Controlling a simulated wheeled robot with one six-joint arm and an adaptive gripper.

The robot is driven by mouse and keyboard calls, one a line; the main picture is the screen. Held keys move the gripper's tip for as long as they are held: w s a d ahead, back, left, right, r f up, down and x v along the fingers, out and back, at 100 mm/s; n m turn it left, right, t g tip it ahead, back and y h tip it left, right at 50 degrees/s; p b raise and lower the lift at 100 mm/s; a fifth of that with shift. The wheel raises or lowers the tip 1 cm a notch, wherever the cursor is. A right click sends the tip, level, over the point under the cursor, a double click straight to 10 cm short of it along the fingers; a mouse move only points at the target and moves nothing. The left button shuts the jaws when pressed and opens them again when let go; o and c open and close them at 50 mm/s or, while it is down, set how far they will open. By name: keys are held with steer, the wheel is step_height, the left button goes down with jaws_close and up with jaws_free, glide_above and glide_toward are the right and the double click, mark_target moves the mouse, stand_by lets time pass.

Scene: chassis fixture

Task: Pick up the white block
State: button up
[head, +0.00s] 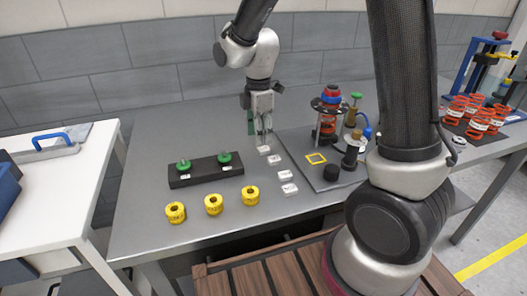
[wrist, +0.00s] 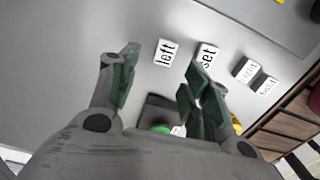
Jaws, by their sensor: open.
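Several white blocks with black lettering lie in a row on the grey table. In the wrist view one block reads "left" (wrist: 166,52), another reads "set" (wrist: 206,55), and two more blocks (wrist: 245,69) (wrist: 265,85) have lettering too small to read surely. In the head view the row runs from the far block (head: 264,150) to the near block (head: 289,188). My gripper (head: 262,138) points down just above the far end of the row. Its green-padded fingers (wrist: 162,72) are apart with nothing between them, and the "left" block shows beyond the fingertips.
A black stand (head: 205,174) with two green-topped parts stands left of the blocks. Several yellow rings (head: 214,204) lie nearer the front edge. Right of the blocks is a dark plate (head: 300,150) with a yellow square outline and a red-and-black fixture (head: 328,112).

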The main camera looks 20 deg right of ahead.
mark_target(260, 149)
step_height(260, 149, down, 5)
steer(key=shift+s+r, duration=0.1)
steer(key=shift+s, duration=0.05)
steer(key=shift+c, duration=0.2)
steer(key=c, duration=0.9)
